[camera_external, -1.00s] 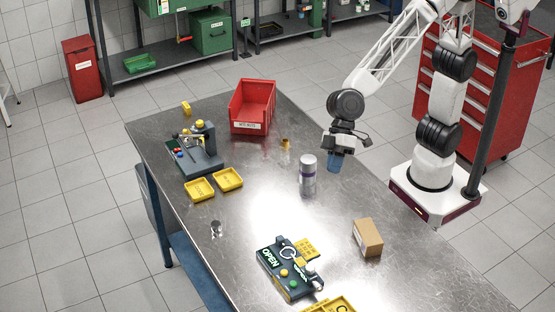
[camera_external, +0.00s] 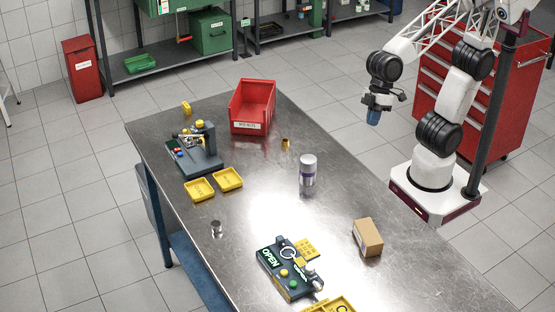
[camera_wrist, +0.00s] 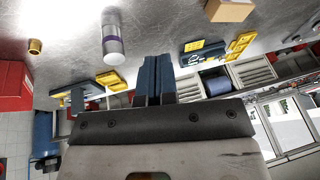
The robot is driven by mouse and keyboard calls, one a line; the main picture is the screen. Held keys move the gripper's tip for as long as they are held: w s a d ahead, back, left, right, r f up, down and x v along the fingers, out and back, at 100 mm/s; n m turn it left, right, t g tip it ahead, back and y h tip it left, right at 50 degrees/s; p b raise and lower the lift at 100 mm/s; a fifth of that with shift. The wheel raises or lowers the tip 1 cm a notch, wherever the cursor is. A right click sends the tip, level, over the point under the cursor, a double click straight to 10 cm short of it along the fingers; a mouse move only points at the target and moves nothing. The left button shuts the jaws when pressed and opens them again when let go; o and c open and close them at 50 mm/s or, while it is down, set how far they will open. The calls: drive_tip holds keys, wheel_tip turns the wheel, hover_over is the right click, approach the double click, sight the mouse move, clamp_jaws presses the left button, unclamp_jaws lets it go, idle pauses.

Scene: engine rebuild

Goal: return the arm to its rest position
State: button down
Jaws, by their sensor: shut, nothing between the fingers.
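My gripper (camera_external: 374,117) is in the air beyond the table's right edge, in front of the red drawer cabinet, with my arm folded back above its white base. In the wrist view my gripper (camera_wrist: 155,62) shows its two dark blue fingers side by side, shut, with nothing between them. Its fingertips touch nothing.
The metal table (camera_external: 255,205) holds a white-and-purple can (camera_external: 308,170), a cardboard box (camera_external: 368,238), a red bin (camera_external: 252,105), a brass piece (camera_external: 285,143), yellow trays (camera_external: 229,179) and two dark fixtures. A red drawer cabinet (camera_external: 505,105) stands behind my arm.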

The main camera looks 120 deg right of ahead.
drive_tip(key=s+d+f+h, duration=0.1)
drive_tip(key=s+d, duration=0.2)
drive_tip(key=s, duration=0.4)
drive_tip(key=s+d+f+g+h, duration=0.1)
drive_tip(key=s+d+f, duration=0.1)
drive_tip(key=s, duration=0.4)
drive_tip(key=shift+s+d+m, duration=0.3)
drive_tip(key=shift+s+d, duration=0.1)
drive_tip(key=shift+d, duration=0.1)
idle(1.9)
